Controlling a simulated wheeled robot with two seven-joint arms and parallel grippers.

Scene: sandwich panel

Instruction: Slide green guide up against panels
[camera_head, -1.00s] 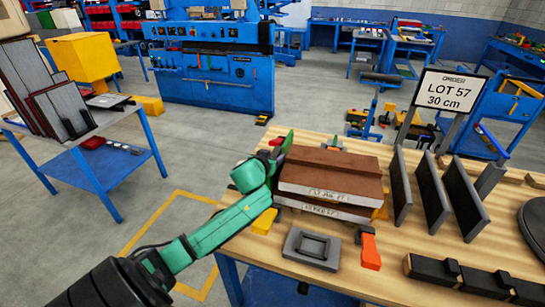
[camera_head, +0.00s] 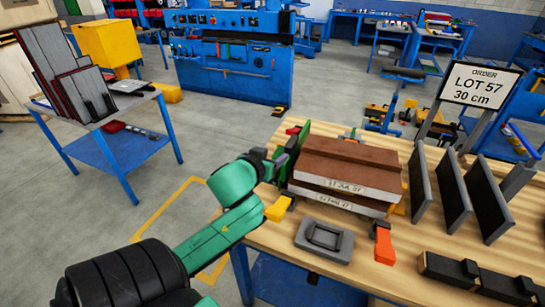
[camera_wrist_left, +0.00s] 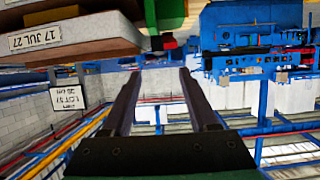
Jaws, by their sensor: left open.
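The green guide (camera_head: 298,145) stands upright at the left side of the stacked brown panels (camera_head: 349,171) on the wooden bench. A red part sits at its top. In the left wrist view the guide (camera_wrist_left: 168,12) shows at the top, beside the panels (camera_wrist_left: 70,38), which appear upside down with a date label. My left gripper (camera_head: 281,160) is just left of the guide; its two dark fingers (camera_wrist_left: 161,72) are apart with nothing between them. I cannot tell whether a finger touches the guide. My right gripper is not in view.
A yellow block (camera_head: 278,208) sits at the bench's left edge. A grey frame (camera_head: 324,240) and an orange-handled clamp (camera_head: 384,244) lie in front of the panels. Dark upright plates (camera_head: 453,194) stand to the right.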

